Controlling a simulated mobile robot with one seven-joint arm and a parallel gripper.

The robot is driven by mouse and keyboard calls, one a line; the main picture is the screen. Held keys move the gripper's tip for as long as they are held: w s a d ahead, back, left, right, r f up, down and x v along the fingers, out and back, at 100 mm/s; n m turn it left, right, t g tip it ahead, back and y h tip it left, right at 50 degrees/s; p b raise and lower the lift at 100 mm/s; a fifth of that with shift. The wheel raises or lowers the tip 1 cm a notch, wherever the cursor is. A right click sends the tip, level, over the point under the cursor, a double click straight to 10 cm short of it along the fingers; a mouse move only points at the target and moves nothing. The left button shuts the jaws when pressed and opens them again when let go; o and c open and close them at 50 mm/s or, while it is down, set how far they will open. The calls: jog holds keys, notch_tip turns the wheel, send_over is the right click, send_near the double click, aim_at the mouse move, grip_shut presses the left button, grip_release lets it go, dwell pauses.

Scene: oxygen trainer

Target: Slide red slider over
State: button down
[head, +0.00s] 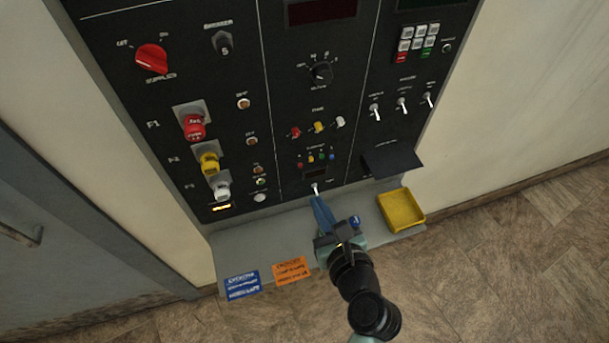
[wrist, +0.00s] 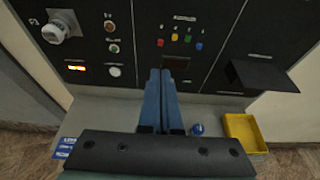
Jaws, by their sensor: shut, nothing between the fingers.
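A small red control (head: 299,165) is at the left end of a short row of coloured controls low on the black panel's middle column. It also shows in the wrist view (wrist: 160,42), left of orange, green and blue ones. I cannot tell its slide position. A larger red control (head: 295,132) sits above that row, beside yellow and white ones. My gripper (head: 316,199) has its blue fingers together and empty. In the wrist view its fingertips (wrist: 167,70) are below the small coloured row, apart from the red control.
A white toggle (head: 315,188) is just above my fingertips. A black shelf (head: 392,161) juts out at right. A yellow tray (head: 402,209) and blue and orange labels (head: 291,270) lie on the grey ledge. A round blue thing (wrist: 196,129) is right of my fingers.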

aim_at(300, 169)
jog(key=x, duration=0.9)
jog(key=shift+w+a+f, duration=0.15)
jog(key=shift+w, duration=0.15)
